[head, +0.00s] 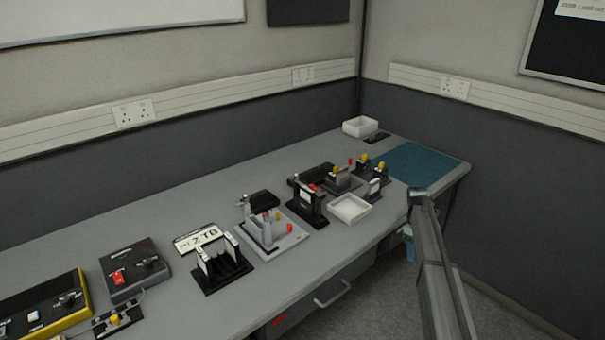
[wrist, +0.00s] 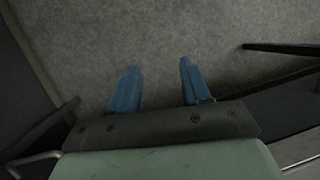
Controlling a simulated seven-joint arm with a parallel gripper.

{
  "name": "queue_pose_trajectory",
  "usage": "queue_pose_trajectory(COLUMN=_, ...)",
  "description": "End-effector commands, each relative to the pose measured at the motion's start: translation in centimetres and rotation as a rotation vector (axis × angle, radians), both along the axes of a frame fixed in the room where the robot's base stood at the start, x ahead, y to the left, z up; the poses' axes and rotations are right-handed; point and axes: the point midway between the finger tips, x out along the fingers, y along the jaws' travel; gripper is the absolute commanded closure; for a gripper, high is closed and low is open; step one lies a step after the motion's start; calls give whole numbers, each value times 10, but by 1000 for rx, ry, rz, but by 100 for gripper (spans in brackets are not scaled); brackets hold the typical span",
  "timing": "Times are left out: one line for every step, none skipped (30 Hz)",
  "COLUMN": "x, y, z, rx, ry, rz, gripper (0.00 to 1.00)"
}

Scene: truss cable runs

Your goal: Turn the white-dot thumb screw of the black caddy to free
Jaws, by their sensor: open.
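Several black holders stand on the grey bench in the head view. One black holder with pale upright plates (head: 225,270) is at the front middle. A taller black holder (head: 306,208) stands right of it, behind a grey fixture. I cannot tell which is the black caddy, and the white-dot thumb screw is too small to make out. My gripper (wrist: 158,68) shows two blue fingers held apart with nothing between them, over the floor. In the head view my gripper (head: 409,250) is low, off the bench's front right edge, partly hidden by my arm.
A grey fixture (head: 288,243) with red and orange knobs sits between the black holders. A white tray (head: 350,209) is near the front edge. Another white bin (head: 360,127) and a teal mat (head: 425,163) are at the far right. A drawer handle (head: 334,294) sticks out below the bench.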

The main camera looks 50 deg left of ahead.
Motion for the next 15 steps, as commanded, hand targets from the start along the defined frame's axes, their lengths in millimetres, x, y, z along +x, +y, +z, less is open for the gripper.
queue_pose_trajectory(x=6, y=35, z=27, rx=10, ry=-6, rz=45, gripper=53)
queue_pose_trajectory(x=7, y=50, z=42, rx=15, ry=-8, rz=69, gripper=53)
queue_pose_trajectory(x=5, y=71, z=61, rx=23, ry=-10, rz=105, gripper=53)
queue_pose_trajectory(x=4, y=87, z=76, rx=30, ry=-11, rz=130, gripper=53)
queue_pose_trajectory(x=1, y=104, z=90, rx=37, ry=-12, rz=158, gripper=53)
queue_pose_trajectory(x=-3, y=125, z=110, rx=50, ry=-16, rz=193, gripper=53)
queue_pose_trajectory(x=-8, y=143, z=124, rx=60, ry=-18, rz=222, gripper=53)
queue_pose_trajectory(x=-13, y=160, z=140, rx=71, ry=-20, rz=249, gripper=53)
queue_pose_trajectory(x=-23, y=184, z=160, rx=89, ry=-22, rz=292, gripper=53)
queue_pose_trajectory(x=-31, y=203, z=176, rx=103, ry=-24, rz=323, gripper=53)
queue_pose_trajectory(x=-41, y=222, z=191, rx=120, ry=-27, rz=358, gripper=53)
queue_pose_trajectory(x=-55, y=248, z=212, rx=143, ry=-30, rz=403, gripper=53)
queue_pose_trajectory(x=-67, y=266, z=226, rx=162, ry=-32, rz=437, gripper=53)
queue_pose_trajectory(x=-79, y=283, z=240, rx=182, ry=-36, rz=469, gripper=53)
queue_pose_trajectory(x=-95, y=305, z=256, rx=207, ry=-38, rz=510, gripper=53)
